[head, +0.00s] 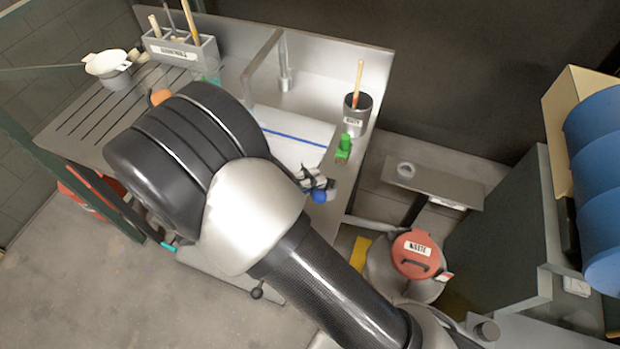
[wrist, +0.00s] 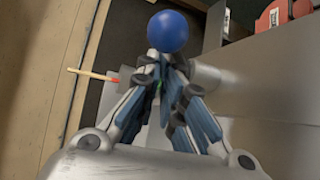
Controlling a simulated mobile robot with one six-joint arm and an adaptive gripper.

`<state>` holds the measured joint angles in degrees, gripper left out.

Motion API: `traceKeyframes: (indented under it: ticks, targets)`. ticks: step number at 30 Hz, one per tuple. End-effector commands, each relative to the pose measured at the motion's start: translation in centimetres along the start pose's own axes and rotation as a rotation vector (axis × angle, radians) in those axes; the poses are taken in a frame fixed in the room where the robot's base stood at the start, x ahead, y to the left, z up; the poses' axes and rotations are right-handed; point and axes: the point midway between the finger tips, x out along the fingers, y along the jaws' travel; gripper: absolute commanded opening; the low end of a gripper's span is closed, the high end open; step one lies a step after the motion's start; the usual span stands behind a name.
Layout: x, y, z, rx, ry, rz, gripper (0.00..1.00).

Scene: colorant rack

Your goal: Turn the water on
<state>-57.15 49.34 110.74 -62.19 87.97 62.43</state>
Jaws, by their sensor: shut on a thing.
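A blue ball-shaped knob (head: 320,197) is at the front right of the sink counter. It also shows in the wrist view (wrist: 168,32), at the fingertips. My gripper (head: 317,184) is shut on this blue knob or the part just under it; the fingers hide the exact contact. In the wrist view the fingertips (wrist: 167,58) come together right below the ball. A grey angled tap spout (head: 265,62) rises at the back of the sink (head: 292,137). My arm covers much of the basin, and I cannot see any water.
A green item (head: 343,148) and a dark cup (head: 357,112) with a brush stand right of the basin. A grey tool holder (head: 180,48) and a white bowl (head: 106,63) are at the back left. A red-lidded waste bin (head: 416,254) stands to the right.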

Motion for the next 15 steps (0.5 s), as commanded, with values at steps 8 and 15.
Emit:
traceKeyframes:
  ticks: [8, 15]
  targets:
    - [-1.5, -0.7, 0.2, -0.005, -0.004, -0.012, 0.00]
    - [-6.5, -0.4, 0.0, -0.002, 0.002, -0.006, 0.00]
